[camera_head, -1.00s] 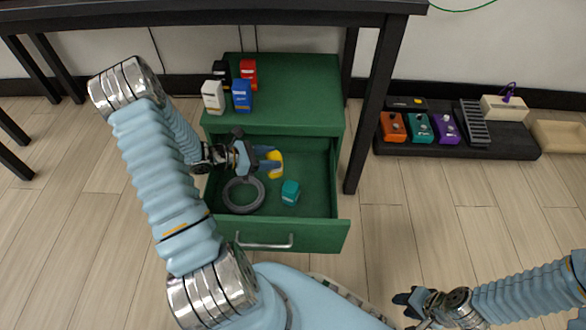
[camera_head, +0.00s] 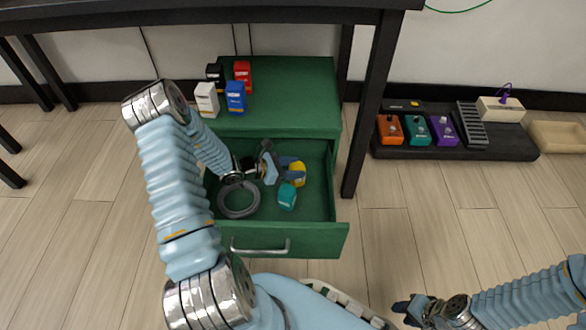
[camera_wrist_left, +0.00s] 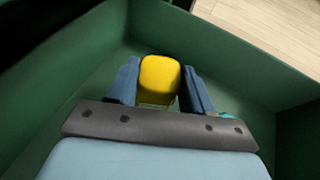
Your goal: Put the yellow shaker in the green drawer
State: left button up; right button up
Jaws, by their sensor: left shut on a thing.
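The yellow shaker (camera_head: 298,174) is inside the open green drawer (camera_head: 290,241). My left gripper (camera_head: 290,176) reaches down into the drawer and is shut on the shaker. In the left wrist view the yellow shaker (camera_wrist_left: 160,80) sits between the two blue fingers, with green drawer walls around it. I cannot tell if the shaker touches the drawer floor. My right gripper (camera_head: 405,309) is low at the right, away from the drawer, and too small to read its jaws.
In the drawer a grey ring (camera_head: 239,214) and a teal shaker-like item (camera_head: 287,197) lie near my left gripper. Several small boxes, one of them blue (camera_head: 236,98), stand on the cabinet top. A dark table (camera_head: 370,110) overhangs the cabinet. A pedal board (camera_head: 500,148) lies at right.

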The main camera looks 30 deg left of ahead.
pick_arm(q)
jog(key=shift+r, duration=0.1)
jog(key=shift+f, duration=0.2)
jog(key=o, duration=1.1)
jog(key=shift+r, duration=0.2)
jog(key=shift+s+a+r, duration=0.15)
jog(key=shift+s+a, duration=0.05)
jog(key=p+v, duration=0.2)
jog(key=v, duration=0.9)
jog(key=shift+s+a, duration=0.15)
jog(key=shift+s, duration=0.05)
